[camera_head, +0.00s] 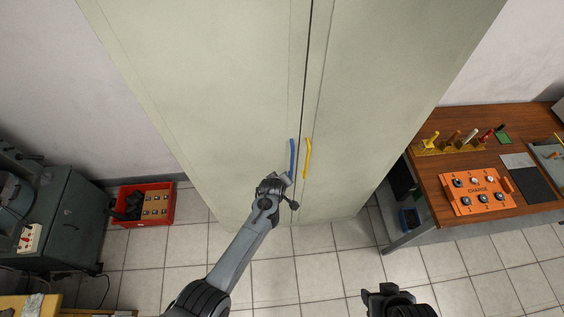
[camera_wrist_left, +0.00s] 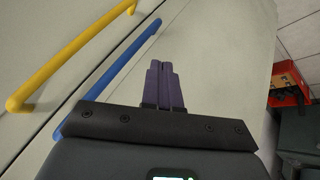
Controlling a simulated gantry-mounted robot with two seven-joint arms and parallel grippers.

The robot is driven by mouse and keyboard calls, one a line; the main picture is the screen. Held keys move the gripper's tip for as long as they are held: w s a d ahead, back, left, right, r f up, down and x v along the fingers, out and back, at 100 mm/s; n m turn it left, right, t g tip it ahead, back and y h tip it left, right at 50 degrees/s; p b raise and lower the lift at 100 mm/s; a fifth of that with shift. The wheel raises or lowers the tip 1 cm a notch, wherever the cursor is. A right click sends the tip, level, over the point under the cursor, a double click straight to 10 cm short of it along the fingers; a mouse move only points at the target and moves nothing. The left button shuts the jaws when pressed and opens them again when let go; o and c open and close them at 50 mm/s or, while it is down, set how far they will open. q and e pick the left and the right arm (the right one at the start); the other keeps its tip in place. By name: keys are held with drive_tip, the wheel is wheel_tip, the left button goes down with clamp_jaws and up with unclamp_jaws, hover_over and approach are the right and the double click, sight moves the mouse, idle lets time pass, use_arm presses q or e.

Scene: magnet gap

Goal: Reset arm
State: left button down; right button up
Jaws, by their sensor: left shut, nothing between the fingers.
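My left arm reaches from the bottom of the head view to the tall pale cabinet (camera_head: 240,100). My left gripper (camera_head: 287,181) is at the lower end of the blue handle (camera_head: 292,155). In the left wrist view its purple fingers (camera_wrist_left: 163,85) are together and empty. The blue handle (camera_wrist_left: 120,70) runs diagonally to their left, and I cannot tell whether the gripper touches it. The yellow handle (camera_head: 307,157) is just right of the blue one. The cabinet doors look shut. Part of my right gripper (camera_head: 388,290) shows at the bottom; its fingers are unclear.
A wooden workbench (camera_head: 430,185) on the right holds an orange control box (camera_head: 478,191) and a yellow rack of tools (camera_head: 450,149). A red crate (camera_head: 165,216) lies on the floor at left, beside a dark green machine (camera_head: 70,222). The tiled floor before the cabinet is clear.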

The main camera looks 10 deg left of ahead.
use_arm(q)
drive_tip(key=s+a+r+m+g+p, duration=0.1)
drive_tip(key=s+a+r+m, duration=0.1)
drive_tip(key=s+a, duration=0.35)
drive_tip(key=s+a+r+m+g+p, duration=0.1)
drive_tip(key=s+a+r+m, duration=0.15)
drive_tip(key=s, duration=0.65)
drive_tip(key=s+a+r+m+g, duration=0.1)
drive_tip(key=s+a+r+m, duration=0.1)
drive_tip(key=s+r, duration=0.5)
drive_tip(key=s+a+r+m+p, duration=0.1)
drive_tip(key=s+a+r+m, duration=0.2)
drive_tip(key=s+r, duration=0.4)
drive_tip(key=s+a, duration=0.1)
drive_tip(key=s, duration=0.6)
drive_tip(key=shift+r+g+y, duration=0.3)
drive_tip(key=shift+r+g, duration=0.1)
